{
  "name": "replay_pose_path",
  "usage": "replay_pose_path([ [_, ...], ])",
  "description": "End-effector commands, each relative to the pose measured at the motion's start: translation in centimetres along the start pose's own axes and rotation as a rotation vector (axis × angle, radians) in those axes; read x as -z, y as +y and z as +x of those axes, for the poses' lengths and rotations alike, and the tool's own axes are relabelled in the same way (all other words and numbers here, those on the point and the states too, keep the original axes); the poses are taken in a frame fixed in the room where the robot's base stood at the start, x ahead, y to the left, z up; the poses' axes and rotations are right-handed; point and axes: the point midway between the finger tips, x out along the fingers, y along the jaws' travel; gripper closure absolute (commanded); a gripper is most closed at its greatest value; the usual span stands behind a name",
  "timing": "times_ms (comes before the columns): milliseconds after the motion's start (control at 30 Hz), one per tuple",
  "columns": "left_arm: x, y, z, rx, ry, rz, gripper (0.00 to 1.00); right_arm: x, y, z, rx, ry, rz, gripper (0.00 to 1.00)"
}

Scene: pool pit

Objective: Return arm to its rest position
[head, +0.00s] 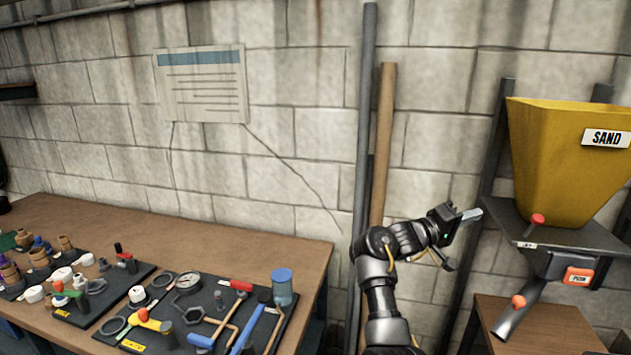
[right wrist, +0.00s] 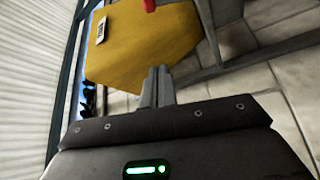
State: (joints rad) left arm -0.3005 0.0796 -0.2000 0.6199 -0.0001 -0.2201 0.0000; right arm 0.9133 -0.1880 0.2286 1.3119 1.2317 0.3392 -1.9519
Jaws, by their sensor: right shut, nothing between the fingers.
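My right gripper (head: 471,215) is raised in front of the block wall, between the workbench and the sand hopper. Its fingers point right, toward the hopper. In the right wrist view the two fingers (right wrist: 157,85) are together, with nothing between them. My right arm comes up from the bottom of the head view and bends at the elbow. My left gripper is not in the head view.
A yellow sand hopper (head: 560,150) stands on a dark frame at right, above a small wooden table (head: 540,335). A wooden workbench (head: 230,235) at left holds trays of tools and fittings. A grey pipe (head: 366,90) and a wooden pole (head: 383,140) lean on the wall behind my arm.

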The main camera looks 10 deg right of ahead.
Motion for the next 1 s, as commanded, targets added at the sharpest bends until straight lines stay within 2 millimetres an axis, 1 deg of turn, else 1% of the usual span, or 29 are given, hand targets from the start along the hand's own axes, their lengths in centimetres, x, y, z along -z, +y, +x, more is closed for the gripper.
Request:
replay_pose_path([
  [67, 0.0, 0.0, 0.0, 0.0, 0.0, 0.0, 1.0, -0.4, -1.5, 0.1, 0.019, 0.035, 0.035, 1.0],
  [167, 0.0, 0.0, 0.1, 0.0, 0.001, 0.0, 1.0, -1.0, -4.8, -0.1, 0.085, 0.14, 0.147, 1.0],
  [200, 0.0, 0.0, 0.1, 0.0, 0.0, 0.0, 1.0, -1.4, -6.5, -0.4, 0.13, 0.201, 0.207, 1.0],
  [267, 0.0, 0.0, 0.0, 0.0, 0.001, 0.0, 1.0, -2.1, -9.4, -1.4, 0.224, 0.302, 0.301, 1.0],
  [300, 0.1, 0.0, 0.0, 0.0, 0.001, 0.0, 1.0, -2.7, -11.2, -2.4, 0.303, 0.37, 0.36, 1.0],
  [367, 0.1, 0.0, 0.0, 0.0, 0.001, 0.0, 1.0, -3.8, -13.8, -4.5, 0.44, 0.464, 0.433, 1.0],
  [400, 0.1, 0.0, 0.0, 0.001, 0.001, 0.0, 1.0, -4.9, -15.5, -6.3, 0.542, 0.515, 0.467, 1.0],
  [467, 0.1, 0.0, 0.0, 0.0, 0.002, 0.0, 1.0, -6.9, -17.8, -9.3, 0.708, 0.57, 0.498, 1.0],
  [500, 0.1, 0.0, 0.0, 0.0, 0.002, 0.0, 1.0, -8.7, -19.2, -11.6, 0.825, 0.593, 0.505, 1.0],
  [567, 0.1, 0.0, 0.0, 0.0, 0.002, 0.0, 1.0, -11.8, -20.9, -15.0, 0.996, 0.602, 0.495, 1.0],
  [600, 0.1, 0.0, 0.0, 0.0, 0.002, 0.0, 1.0, -14.0, -21.8, -17.2, 1.103, 0.592, 0.476, 1.0],
  [667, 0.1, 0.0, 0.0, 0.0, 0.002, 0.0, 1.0, -17.6, -22.7, -20.4, 1.249, 0.561, 0.435, 1.0],
  [700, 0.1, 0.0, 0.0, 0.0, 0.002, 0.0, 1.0, -20.1, -23.1, -22.2, 1.333, 0.53, 0.401, 1.0],
  [767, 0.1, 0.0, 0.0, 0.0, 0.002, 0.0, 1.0, -23.6, -23.4, -24.6, 1.436, 0.477, 0.349, 1.0],
  [800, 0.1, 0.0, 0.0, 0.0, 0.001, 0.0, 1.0, -25.6, -23.4, -25.8, 1.49, 0.441, 0.315, 1.0],
  [867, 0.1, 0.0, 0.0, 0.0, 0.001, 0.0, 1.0, -28.3, -23.2, -27.3, 1.551, 0.391, 0.269, 1.0],
  [900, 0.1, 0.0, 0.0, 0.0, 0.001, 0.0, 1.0, -29.9, -23.1, -28.1, 1.583, 0.359, 0.24, 1.0],
  [1000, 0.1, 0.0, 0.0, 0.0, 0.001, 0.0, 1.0, -33.5, -22.6, -29.7, 1.645, 0.286, 0.174, 1.0],
])
